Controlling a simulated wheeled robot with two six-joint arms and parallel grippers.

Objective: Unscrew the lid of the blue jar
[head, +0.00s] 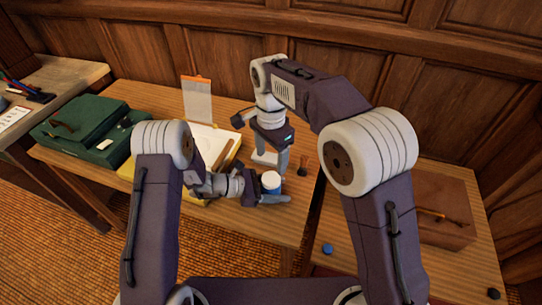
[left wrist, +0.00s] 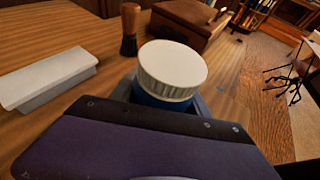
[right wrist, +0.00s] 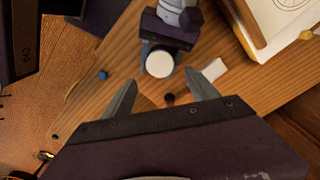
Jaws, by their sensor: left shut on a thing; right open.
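The blue jar (head: 270,190) stands upright in my left gripper (head: 274,198), which is shut around its body. In the left wrist view its blue side (left wrist: 155,98) shows below a wide white ribbed lid (left wrist: 172,65). The lid sits on the jar with its top uncovered. My right gripper (head: 271,161) is open and empty, pointing down, behind and above the jar. In the right wrist view its fingers (right wrist: 161,80) are spread, and the lid (right wrist: 160,63) appears between and beyond their tips, apart from them.
A white block (right wrist: 214,70) and a brush (head: 303,168) stand close to the jar. A wooden box (head: 445,210) and a small blue disc (head: 327,249) are on the right table.

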